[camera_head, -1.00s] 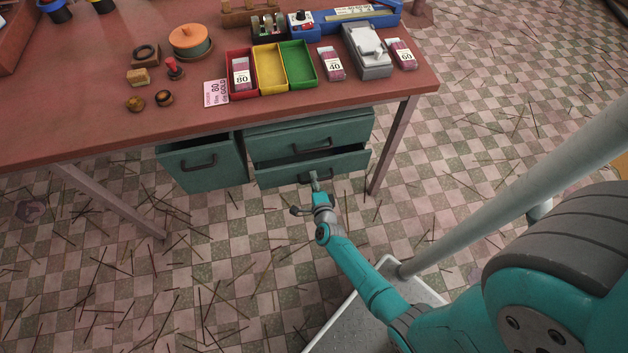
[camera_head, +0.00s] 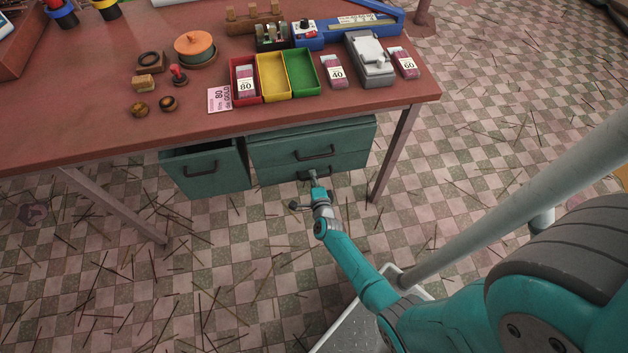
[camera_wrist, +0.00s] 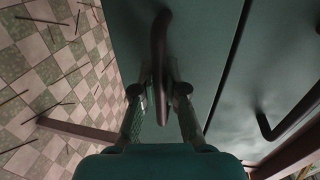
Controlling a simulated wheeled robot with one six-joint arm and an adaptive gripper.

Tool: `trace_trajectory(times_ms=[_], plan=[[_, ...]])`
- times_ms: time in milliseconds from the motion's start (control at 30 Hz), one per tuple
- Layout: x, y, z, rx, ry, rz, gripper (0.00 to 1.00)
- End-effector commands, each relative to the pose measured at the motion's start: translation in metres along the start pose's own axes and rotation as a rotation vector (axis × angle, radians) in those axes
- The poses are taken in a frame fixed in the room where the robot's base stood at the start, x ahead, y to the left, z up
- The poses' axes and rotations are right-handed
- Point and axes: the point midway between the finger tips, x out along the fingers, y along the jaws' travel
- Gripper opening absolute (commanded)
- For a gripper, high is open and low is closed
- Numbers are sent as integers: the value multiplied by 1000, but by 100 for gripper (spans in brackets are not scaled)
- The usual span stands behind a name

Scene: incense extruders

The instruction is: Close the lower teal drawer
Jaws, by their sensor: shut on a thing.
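The lower teal drawer (camera_head: 346,166) is under the right part of the desk. Its front now looks about flush with the upper teal drawer (camera_head: 352,137), with only a thin dark seam between them. My gripper (camera_head: 314,177) is at the lower drawer's dark handle (camera_head: 301,175). In the wrist view, the fingers of my gripper (camera_wrist: 160,88) are on both sides of that handle (camera_wrist: 160,50), shut on it. The lower drawer front (camera_wrist: 205,40) fills the middle, and the upper drawer's handle (camera_wrist: 268,125) shows at the right. The fingertips hide part of the handle in the head view.
Another teal drawer (camera_head: 207,172) to the left stands open. The red-brown desk top (camera_head: 120,140) overhangs the drawers, with a metal leg (camera_head: 393,155) at right. Trays and boxes stand on top. Thin sticks litter the checkered floor, otherwise clear in front.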

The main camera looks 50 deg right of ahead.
Motion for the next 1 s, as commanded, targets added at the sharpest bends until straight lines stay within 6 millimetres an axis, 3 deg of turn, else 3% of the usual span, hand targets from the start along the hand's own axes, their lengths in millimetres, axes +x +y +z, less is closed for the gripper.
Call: trace_trajectory(times_ms=[67,100,200,667,1000], plan=[[2,-1,1,1,-2,1,0],[2,-2,1,1,-2,0,16],[2,-2,1,2,-2,0,37],[-9,-1,1,2,-1,-1,37],[-66,0,1,2,-4,1,37]])
